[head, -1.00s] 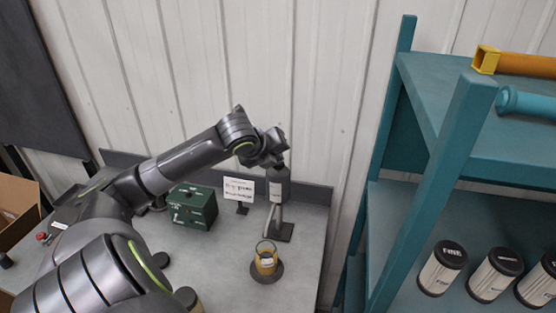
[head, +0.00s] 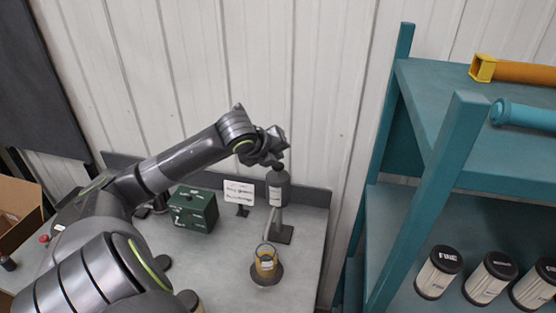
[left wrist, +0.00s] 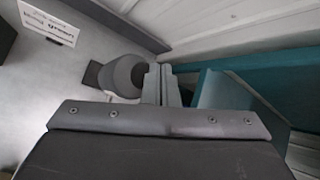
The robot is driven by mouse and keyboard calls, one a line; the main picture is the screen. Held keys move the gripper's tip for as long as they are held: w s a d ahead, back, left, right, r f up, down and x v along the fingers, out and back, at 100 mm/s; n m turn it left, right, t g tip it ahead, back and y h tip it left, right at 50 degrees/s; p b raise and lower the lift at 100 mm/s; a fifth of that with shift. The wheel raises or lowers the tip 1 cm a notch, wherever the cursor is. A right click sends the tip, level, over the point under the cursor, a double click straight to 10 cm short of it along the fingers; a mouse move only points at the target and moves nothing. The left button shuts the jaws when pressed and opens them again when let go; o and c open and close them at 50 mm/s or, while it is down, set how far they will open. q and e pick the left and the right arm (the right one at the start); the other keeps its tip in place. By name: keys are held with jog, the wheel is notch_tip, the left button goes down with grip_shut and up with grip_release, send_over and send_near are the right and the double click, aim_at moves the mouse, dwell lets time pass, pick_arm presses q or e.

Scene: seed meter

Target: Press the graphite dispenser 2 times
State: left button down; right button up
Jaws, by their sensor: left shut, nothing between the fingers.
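The graphite dispenser (head: 279,190) is a dark grey cylinder with a pale label, held on a stand at the back right of the bench. My left gripper (head: 278,164) is shut and empty, right at the top of the dispenser. The head view does not show clearly whether they touch. In the left wrist view, the shut fingers (left wrist: 162,85) appear beside the dispenser's round grey top (left wrist: 122,76). My right gripper is not in view.
A white sign (head: 239,191) and a green box (head: 194,210) are to the left. A teal shelf (head: 400,230) with labelled canisters stands at the right.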

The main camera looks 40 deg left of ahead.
aim_at(276, 167)
pick_arm(q)
jog(key=shift+r, duration=0.15)
notch_tip(276, 167, up, 5)
jog(key=p, duration=0.4)
jog(key=shift+r+p, duration=0.1)
jog(key=shift+p, duration=0.3)
dwell(0.7)
